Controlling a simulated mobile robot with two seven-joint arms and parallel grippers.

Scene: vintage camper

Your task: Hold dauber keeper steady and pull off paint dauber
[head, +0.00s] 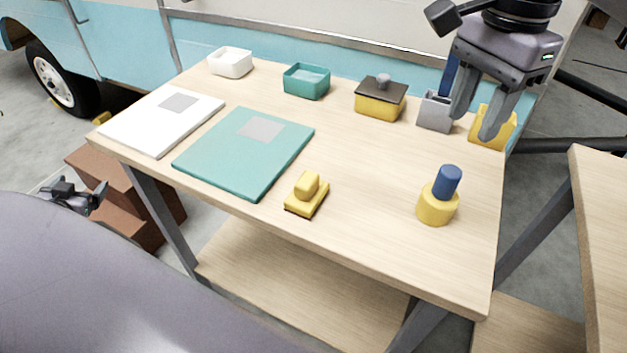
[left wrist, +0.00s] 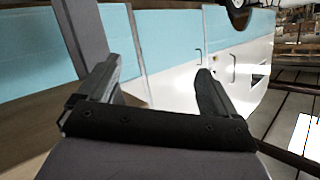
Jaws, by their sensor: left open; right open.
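A blue paint dauber (head: 447,181) stands upright in a round yellow dauber keeper (head: 436,208) near the table's right front. My right gripper (head: 476,122) is open and points down above the back right of the table, behind the keeper and apart from it. My left gripper (head: 97,198) is open and empty, off the table's left side and far from the keeper. In the left wrist view its two spread fingers (left wrist: 152,88) show with nothing between them. The keeper and dauber are not in the left wrist view.
A grey holder (head: 436,112) with a blue upright piece and a yellow holder (head: 508,128) stand beside my right gripper. A yellow stamp (head: 307,194), teal pad (head: 245,153), white pad (head: 163,121), and several boxes share the table (head: 370,160). Room around the keeper is clear.

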